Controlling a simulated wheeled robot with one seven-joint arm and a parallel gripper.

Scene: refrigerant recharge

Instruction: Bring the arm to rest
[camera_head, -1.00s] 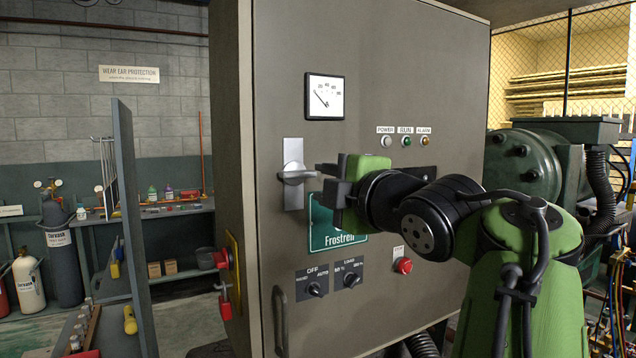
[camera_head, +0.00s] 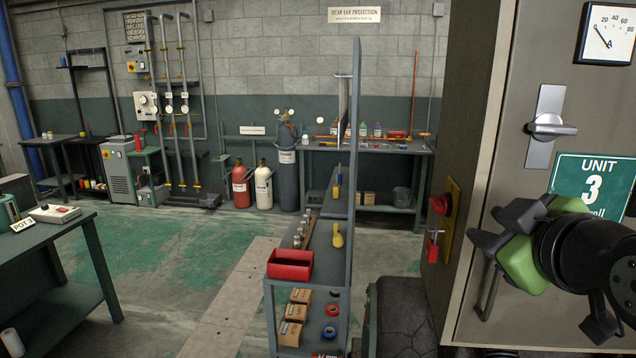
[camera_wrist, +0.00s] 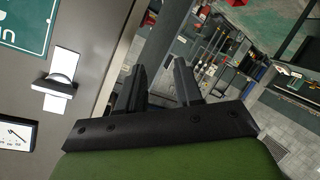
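My gripper (camera_head: 503,228) is at the right of the head view, in front of the grey cabinet (camera_head: 505,120) and below its door handle (camera_head: 552,126). Its two black fingers stand apart with nothing between them. In the wrist view my gripper (camera_wrist: 158,84) also shows open and empty, with the floor and shelves beyond it. The handle's lever lies level on its pale plate, and it also shows in the wrist view (camera_wrist: 58,84), clear of the fingers. My arm is bent in front of the cabinet, and most of it is out of view.
A shelf rack (camera_head: 345,210) with a red bin (camera_head: 290,264) stands left of the cabinet. A red knob (camera_head: 440,204) and a red padlock (camera_head: 433,247) are on the cabinet's side. A workbench (camera_head: 60,250) is at far left. Open floor (camera_head: 180,250) lies between.

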